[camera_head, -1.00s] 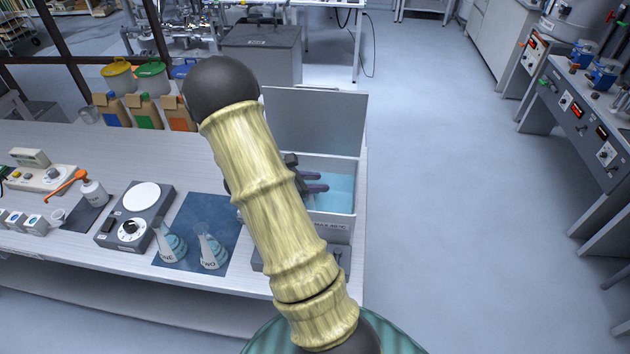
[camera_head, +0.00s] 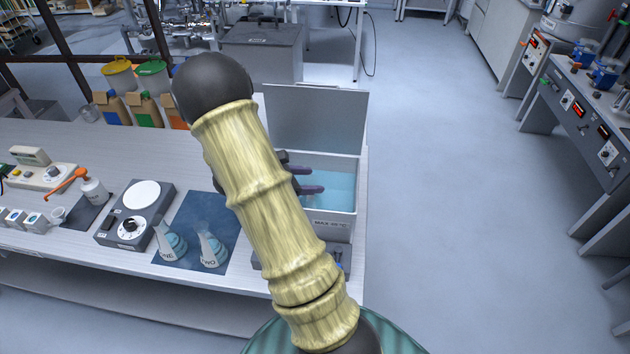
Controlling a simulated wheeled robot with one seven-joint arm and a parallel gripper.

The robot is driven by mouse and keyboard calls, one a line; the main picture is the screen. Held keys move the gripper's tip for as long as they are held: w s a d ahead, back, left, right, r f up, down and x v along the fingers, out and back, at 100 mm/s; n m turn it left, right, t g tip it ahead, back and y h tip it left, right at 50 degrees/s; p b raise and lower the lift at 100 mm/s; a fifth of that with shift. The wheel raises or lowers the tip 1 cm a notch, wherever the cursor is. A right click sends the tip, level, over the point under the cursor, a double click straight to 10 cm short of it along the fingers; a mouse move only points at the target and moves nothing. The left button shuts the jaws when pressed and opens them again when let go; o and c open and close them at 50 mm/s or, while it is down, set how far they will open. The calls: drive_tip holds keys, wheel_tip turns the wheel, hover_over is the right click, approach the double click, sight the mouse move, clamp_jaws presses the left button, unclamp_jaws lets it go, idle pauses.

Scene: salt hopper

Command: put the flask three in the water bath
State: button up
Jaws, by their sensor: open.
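The water bath (camera_head: 335,217) is a light grey tank at the right end of the bench, with blue water in it and its lid (camera_head: 316,120) raised at the back. My gripper (camera_head: 312,181) shows as two dark fingertips over the left part of the bath's opening. The fingers are apart and I see nothing between them. My yellow arm hides the rest of the gripper and the bath's left side. I cannot make out flask three; it may be hidden behind the arm or under the water. Flask one (camera_head: 171,243) and flask two (camera_head: 212,250) stand on a blue mat.
The blue mat (camera_head: 193,212) lies left of my arm. A hot plate (camera_head: 136,229) with a white top is left of it. The floor right of the bench is clear.

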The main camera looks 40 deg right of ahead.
drive_tip(key=b+v, duration=0.1)
drive_tip(key=v, duration=0.8)
drive_tip(key=shift+a, duration=0.25)
drive_tip(key=shift+s+d, duration=0.1)
